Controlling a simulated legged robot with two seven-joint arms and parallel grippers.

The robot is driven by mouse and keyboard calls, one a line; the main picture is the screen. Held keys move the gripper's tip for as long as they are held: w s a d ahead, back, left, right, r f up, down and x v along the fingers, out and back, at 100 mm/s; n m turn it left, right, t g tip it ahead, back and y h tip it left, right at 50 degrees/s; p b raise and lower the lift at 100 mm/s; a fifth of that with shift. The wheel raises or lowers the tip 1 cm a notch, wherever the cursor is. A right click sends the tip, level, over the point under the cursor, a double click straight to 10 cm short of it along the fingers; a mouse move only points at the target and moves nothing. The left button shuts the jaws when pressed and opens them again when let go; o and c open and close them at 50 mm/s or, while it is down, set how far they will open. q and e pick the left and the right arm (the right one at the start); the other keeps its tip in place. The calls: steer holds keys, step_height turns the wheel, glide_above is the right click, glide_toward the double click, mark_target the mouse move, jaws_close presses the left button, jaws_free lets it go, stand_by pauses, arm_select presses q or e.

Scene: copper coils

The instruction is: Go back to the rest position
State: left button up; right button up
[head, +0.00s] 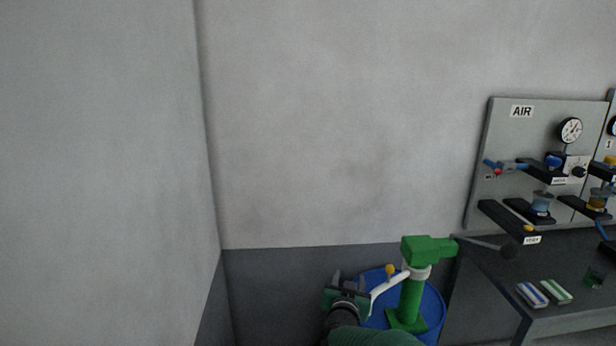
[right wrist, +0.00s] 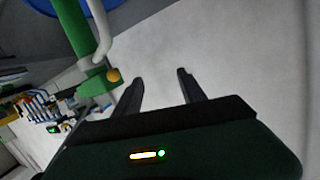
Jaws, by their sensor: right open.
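My right gripper (head: 352,281) is low in the middle of the head view, left of the green hand pump (head: 412,295). In the right wrist view its two dark fingers (right wrist: 162,88) stand apart with nothing between them. The pump's white curved spout (head: 388,289) and a yellow knob (head: 390,269) are just right of the gripper. In the right wrist view the green pump (right wrist: 75,28) and the yellow knob (right wrist: 114,75) lie left of the fingers, apart from them. My left gripper is not in view.
The pump stands on a blue drum (head: 434,312). A dark workbench (head: 490,262) at the right holds a panel marked AIR (head: 521,112) with a gauge (head: 570,130), and small striped boxes (head: 532,294). Bare grey walls (head: 320,130) fill the left and middle.

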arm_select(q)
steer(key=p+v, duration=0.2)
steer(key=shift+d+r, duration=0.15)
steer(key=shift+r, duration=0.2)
arm_select(e)
steer(key=s+d+f+n+g+y, duration=0.1)
steer(key=s+d+f+g, duration=0.1)
steer(key=s, duration=1.1)
steer(key=s+d+f+n+g+y, duration=0.1)
steer(key=s+d+f+g, duration=0.2)
steer(key=s, duration=1.1)
steer(key=s+d+f+n+g+y, duration=0.1)
steer(key=s+f+g, duration=0.5)
steer(key=s, duration=0.7)
steer(key=shift+s+d+f+n+g+y, duration=0.25)
steer(key=shift+d+n+g, duration=0.45)
steer(key=shift+d, duration=0.5)
